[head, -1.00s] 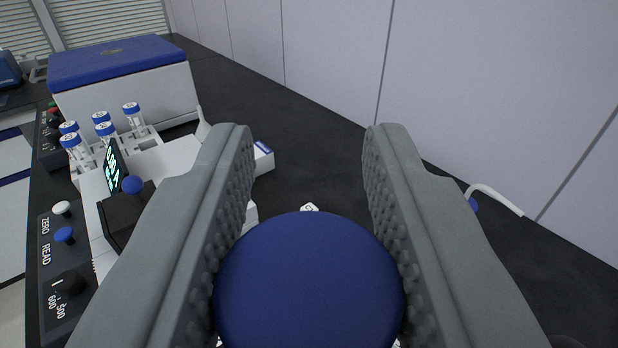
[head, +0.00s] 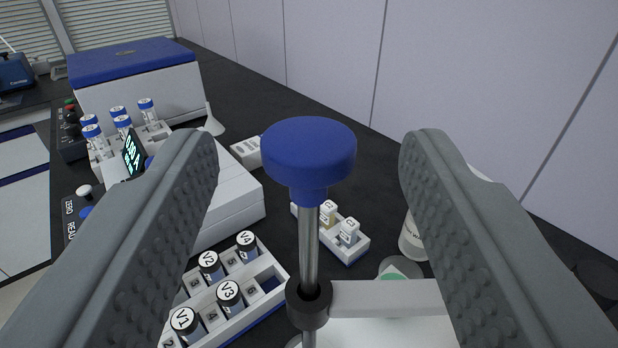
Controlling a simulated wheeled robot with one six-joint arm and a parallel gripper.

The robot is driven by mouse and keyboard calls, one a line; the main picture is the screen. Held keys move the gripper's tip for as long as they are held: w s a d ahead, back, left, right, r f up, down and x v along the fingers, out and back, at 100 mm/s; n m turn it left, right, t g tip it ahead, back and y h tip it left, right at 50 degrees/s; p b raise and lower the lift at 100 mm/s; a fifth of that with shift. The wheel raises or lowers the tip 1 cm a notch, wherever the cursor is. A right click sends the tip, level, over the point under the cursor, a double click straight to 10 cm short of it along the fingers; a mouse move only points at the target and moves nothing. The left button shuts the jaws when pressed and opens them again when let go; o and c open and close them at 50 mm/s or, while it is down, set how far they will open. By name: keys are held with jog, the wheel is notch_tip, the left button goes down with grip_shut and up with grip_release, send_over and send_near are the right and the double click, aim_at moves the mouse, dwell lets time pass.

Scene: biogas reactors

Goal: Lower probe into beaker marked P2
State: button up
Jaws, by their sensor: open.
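The probe shows in the head view as a blue round knob (head: 309,158) on an upright metal rod (head: 309,245). The rod passes through a black collar (head: 309,302) on a light grey holder arm (head: 385,298). My gripper (head: 312,148) is open, with one finger on each side of the knob and clear gaps to both. A clear vessel with green contents (head: 399,271) is partly visible behind the holder arm. No P2 mark can be read, and the rod's lower end is out of view.
A rack holds several vials, including V4 (head: 247,246), at lower left. A small rack (head: 352,249) with two vials stands behind the rod. A white instrument (head: 232,200) and blue-lidded box (head: 130,80) are at left. A wall (head: 480,70) closes the right.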

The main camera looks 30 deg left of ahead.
jog(key=v, duration=1.1)
jog(key=shift+s, duration=0.3)
jog(key=shift+d, duration=0.1)
jog(key=shift+w+d, duration=0.1)
jog(key=shift+c, duration=0.8)
jog(key=w+d+f+g+y, duration=0.2)
jog(key=w+d+f+y, duration=0.1)
jog(key=w+d+f, duration=0.65)
jog(key=r+x, duration=0.1)
jog(key=x, duration=1.3)
jog(key=shift+w+a, duration=0.2)
jog(key=shift+a, duration=0.1)
grip_shut()
